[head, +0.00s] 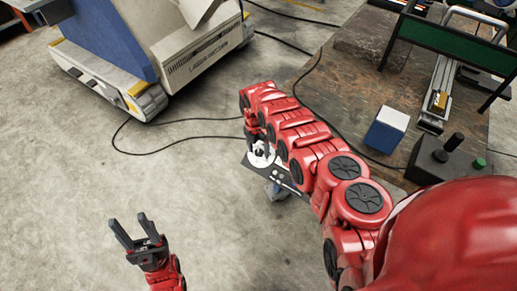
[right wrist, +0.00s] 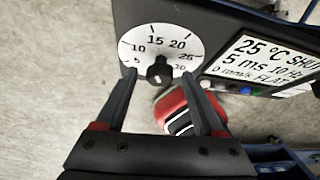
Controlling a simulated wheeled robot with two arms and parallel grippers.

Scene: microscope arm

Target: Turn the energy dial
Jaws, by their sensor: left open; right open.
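The energy dial has a white face (right wrist: 148,45) with numbers from 5 to 30 and a black knob (right wrist: 160,71) at its centre. It is on a dark panel (right wrist: 215,17). My right gripper (right wrist: 159,76) is open, its fingertips to the left and right of the knob with a gap showing on both sides. In the head view the white dial face (head: 261,159) shows below my right gripper (head: 260,145), partly hidden by it. My left gripper (head: 135,226) is open and empty over the floor at lower left.
A lit display (right wrist: 265,62) and small coloured buttons (right wrist: 246,90) are right of the dial. A workbench (head: 345,75) with a blue-and-white box (head: 387,128) and a black control box (head: 440,160) is at right. A laser machine (head: 190,50) stands at upper left; cables cross the floor.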

